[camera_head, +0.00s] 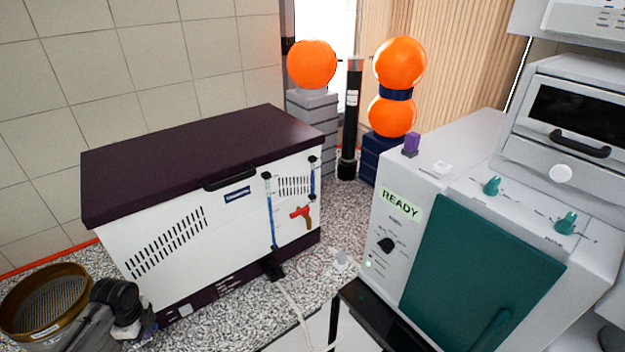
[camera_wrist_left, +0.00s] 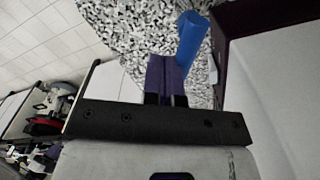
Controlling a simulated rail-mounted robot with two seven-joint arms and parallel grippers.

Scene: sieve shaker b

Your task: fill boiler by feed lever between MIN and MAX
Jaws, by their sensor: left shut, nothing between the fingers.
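The boiler is probably the white box (camera_head: 215,235) with a dark purple lid, at left in the head view. A red-orange lever (camera_head: 301,213) is on its front, beside a tall blue-tinted gauge tube (camera_head: 271,212) and a shorter one (camera_head: 313,178). MIN and MAX marks and the level are too small to read. My left gripper (camera_head: 150,325) is low in front of the box's left end, apart from the lever. In the left wrist view its fingers (camera_wrist_left: 165,82) are shut and empty, above the speckled counter. My right gripper is not in view.
A brass-rimmed sieve (camera_head: 45,297) sits at far left beside my left arm. A grey machine (camera_head: 430,160) with a green door and READY label stands right. Orange balls (camera_head: 312,64) stand behind. A cable (camera_head: 295,305) crosses the front counter. A blue cylinder (camera_wrist_left: 191,38) shows in the wrist view.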

